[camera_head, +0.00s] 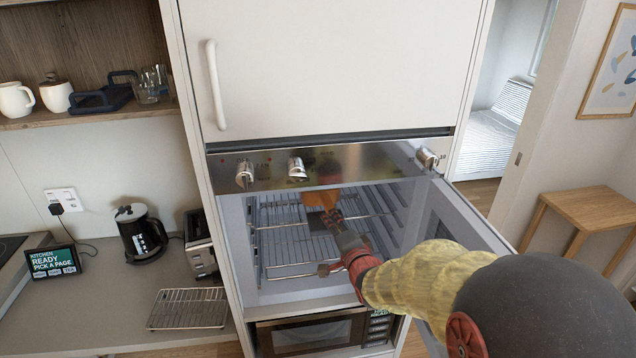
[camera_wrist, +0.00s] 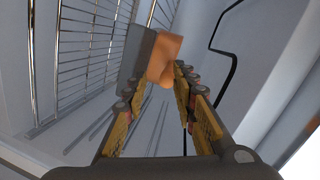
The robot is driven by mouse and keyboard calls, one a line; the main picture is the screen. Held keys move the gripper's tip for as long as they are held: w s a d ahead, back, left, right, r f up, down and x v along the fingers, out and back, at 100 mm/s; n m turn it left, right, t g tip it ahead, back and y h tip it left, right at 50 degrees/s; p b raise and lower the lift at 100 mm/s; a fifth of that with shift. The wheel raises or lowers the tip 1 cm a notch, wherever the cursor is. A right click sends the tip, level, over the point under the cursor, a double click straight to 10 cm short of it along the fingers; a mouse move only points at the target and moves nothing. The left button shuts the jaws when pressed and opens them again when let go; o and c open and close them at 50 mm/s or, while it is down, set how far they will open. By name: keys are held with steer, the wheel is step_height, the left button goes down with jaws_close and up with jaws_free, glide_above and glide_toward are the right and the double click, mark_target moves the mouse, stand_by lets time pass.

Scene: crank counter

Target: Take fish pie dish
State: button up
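An orange-brown dish (camera_head: 318,198) shows inside the open oven, near the top of the opening. I take it for the fish pie dish; its contents are not visible. My gripper (camera_head: 328,222) reaches into the oven just below it. In the wrist view the dish (camera_wrist: 165,58) shows an orange face and a grey face at the fingertips. My gripper's padded fingers (camera_wrist: 158,80) stand apart, with the dish's lower orange corner between their tips. Gaps show beside that corner. Whether a finger touches the dish is unclear.
The oven rack (camera_head: 290,235) is wire. The oven door (camera_head: 470,215) stands open to the right, beside my arm. A wire cooling rack (camera_head: 188,308) lies on the left counter, near a toaster (camera_head: 201,258) and a black kettle (camera_head: 140,235). Bare counter surrounds the cooling rack.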

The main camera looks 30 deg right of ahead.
mark_target(331, 200)
steer(key=w+d+m, duration=0.1)
steer(key=w, duration=0.1)
steer(key=w+d+m+t+p, duration=0.1)
steer(key=w, duration=0.2)
steer(key=w+d+m+t, duration=0.1)
steer(key=w, duration=0.2)
steer(key=shift+w+d+r, duration=0.1)
steer(key=shift+d+r, duration=0.1)
steer(key=shift+d, duration=0.1)
steer(key=shift+c, duration=0.3)
jaws_close()
stand_by(0.7)
steer(key=shift+r, duration=0.2)
